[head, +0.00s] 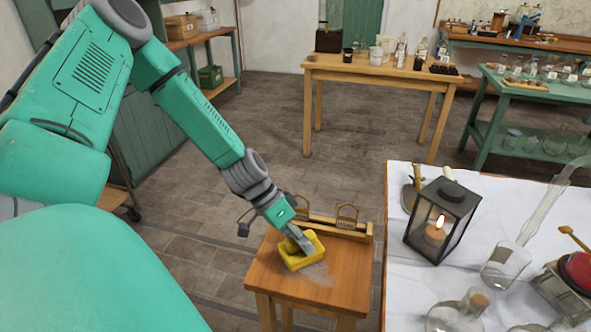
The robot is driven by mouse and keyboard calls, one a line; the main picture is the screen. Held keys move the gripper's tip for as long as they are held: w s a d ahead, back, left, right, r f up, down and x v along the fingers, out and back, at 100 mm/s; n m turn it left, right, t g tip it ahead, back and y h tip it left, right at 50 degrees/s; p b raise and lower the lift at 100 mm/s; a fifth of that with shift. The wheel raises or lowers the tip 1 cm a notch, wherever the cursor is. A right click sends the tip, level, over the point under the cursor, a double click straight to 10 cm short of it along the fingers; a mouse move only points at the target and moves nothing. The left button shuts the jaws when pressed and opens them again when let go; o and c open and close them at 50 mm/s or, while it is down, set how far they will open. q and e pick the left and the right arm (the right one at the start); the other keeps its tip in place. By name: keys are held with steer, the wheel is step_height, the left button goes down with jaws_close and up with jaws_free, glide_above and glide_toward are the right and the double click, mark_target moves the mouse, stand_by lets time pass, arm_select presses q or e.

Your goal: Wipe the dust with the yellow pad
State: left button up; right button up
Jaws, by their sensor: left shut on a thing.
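The yellow pad (300,254) rests on or just above the top of a small wooden table (354,279). My left gripper (303,243) reaches down from the upper left and is shut on the pad. A pale patch of dust (320,274) shows on the wood just to the right of and in front of the pad. The pad hides the wood beneath it. My right gripper is out of view.
A wooden rack (343,226) stands along the small table's back edge, behind the pad. To the right, a white-covered table (400,270) holds a black lantern (443,219) with a lit candle and glassware (505,265). Tiled floor (270,130) lies open behind.

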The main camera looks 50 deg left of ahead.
mark_target(314, 246)
arm_select(q)
steer(key=shift+w+d+f+b, duration=0.3)
steer(key=shift+w+d+b, duration=0.3)
steer(key=shift+d, duration=0.3)
steer(key=shift+w+d+r, duration=0.1)
steer(key=shift+w+d, duration=0.1)
steer(key=shift+d, duration=0.25)
